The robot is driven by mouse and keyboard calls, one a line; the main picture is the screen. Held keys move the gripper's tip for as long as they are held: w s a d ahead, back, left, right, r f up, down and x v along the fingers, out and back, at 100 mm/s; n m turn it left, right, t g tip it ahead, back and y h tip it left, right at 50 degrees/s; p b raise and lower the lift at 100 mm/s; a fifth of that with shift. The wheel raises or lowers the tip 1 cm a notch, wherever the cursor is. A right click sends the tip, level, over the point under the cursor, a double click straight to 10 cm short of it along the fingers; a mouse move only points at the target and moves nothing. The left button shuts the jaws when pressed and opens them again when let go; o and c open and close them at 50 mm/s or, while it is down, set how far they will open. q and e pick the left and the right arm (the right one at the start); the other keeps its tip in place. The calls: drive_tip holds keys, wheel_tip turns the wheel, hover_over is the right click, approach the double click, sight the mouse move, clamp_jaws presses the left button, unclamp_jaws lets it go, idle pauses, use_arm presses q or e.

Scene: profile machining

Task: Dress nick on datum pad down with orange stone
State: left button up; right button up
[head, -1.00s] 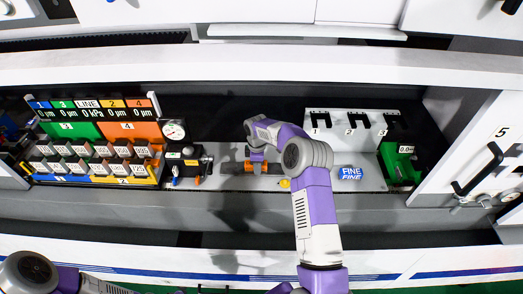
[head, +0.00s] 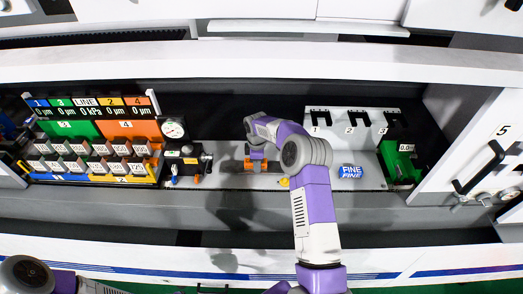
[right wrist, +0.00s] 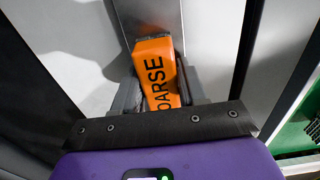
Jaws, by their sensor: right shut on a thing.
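My right gripper (head: 257,164) reaches down onto the bench shelf and is shut on an orange stone (right wrist: 157,72). The stone shows between the fingers in the right wrist view, with black letters reading "OARSE"; the first letter is hidden. A dark grey flat bar (head: 232,167), which looks like the datum pad, lies under and beside the gripper. In the right wrist view a grey metal strip (right wrist: 150,17) runs beyond the stone's tip. The stone's underside and any nick are hidden, so I cannot tell whether it touches. My left gripper is out of view.
A blue block marked FINE (head: 350,172) lies right of my arm. A white rack (head: 335,135) with numbered slots and a green gauge (head: 399,162) stand farther right. A colored display board (head: 95,140) and a dial gauge (head: 173,129) stand left.

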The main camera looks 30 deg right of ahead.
drive_tip(key=shift+s+d, duration=0.3)
drive_tip(key=shift+d, duration=0.15)
drive_tip(key=shift+s+d+r, duration=0.15)
drive_tip(key=shift+s+r, duration=0.05)
wheel_tip(320, 180, up, 3)
drive_tip(key=shift+f+p, duration=0.15)
drive_tip(key=shift+p, duration=0.55)
drive_tip(key=shift+w+r+p, duration=0.15)
drive_tip(key=shift+r+p, duration=0.25)
drive_tip(key=shift+r, duration=0.3)
wheel_tip(320, 180, up, 2)
drive_tip(key=shift+r+p, duration=0.2)
drive_tip(key=shift+p, duration=0.5)
drive_tip(key=shift+r+p, duration=0.4)
drive_tip(key=shift+r, duration=0.3)
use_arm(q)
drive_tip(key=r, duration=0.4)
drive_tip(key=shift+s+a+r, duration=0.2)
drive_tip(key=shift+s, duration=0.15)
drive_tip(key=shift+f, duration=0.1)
use_arm(e)
drive_tip(key=shift+f, duration=0.1)
